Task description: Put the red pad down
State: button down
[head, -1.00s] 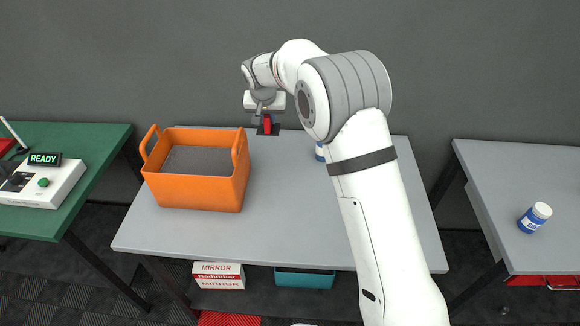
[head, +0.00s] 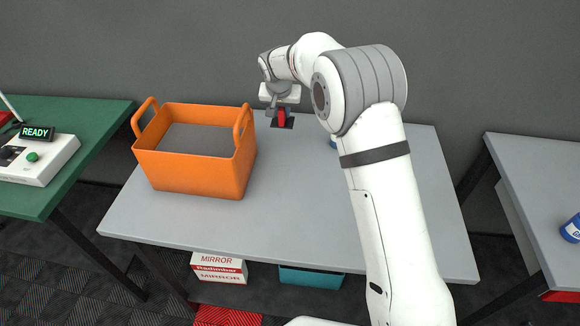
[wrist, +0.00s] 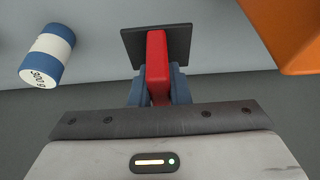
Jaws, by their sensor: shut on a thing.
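The red pad (wrist: 156,62) has a red grip standing on a dark square plate (wrist: 176,40). My gripper (wrist: 153,88) is shut on the red grip, with a blue-grey finger on each side. In the head view the red pad (head: 282,117) is at the back part of the grey table (head: 300,200), right of the orange crate. My gripper (head: 281,108) is right above it. I cannot tell whether the plate touches the table or hangs over it.
An orange crate (head: 195,175) with a grey inside stands left of the pad. The table's front middle is clear. A green bench (head: 85,130) is at left.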

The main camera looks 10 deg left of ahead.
notch_tip(320, 180, down, 9)
jog(key=shift+d+f+p, duration=0.1)
jog(key=shift+p, duration=0.8)
jog(key=shift+f, duration=0.15)
jog(key=shift+f, duration=0.1)
jog(key=shift+f+b, duration=0.15)
jog(key=shift+b, duration=0.15)
jog(key=c, duration=1.4)
grip_release()
jog(key=shift+o, duration=0.2)
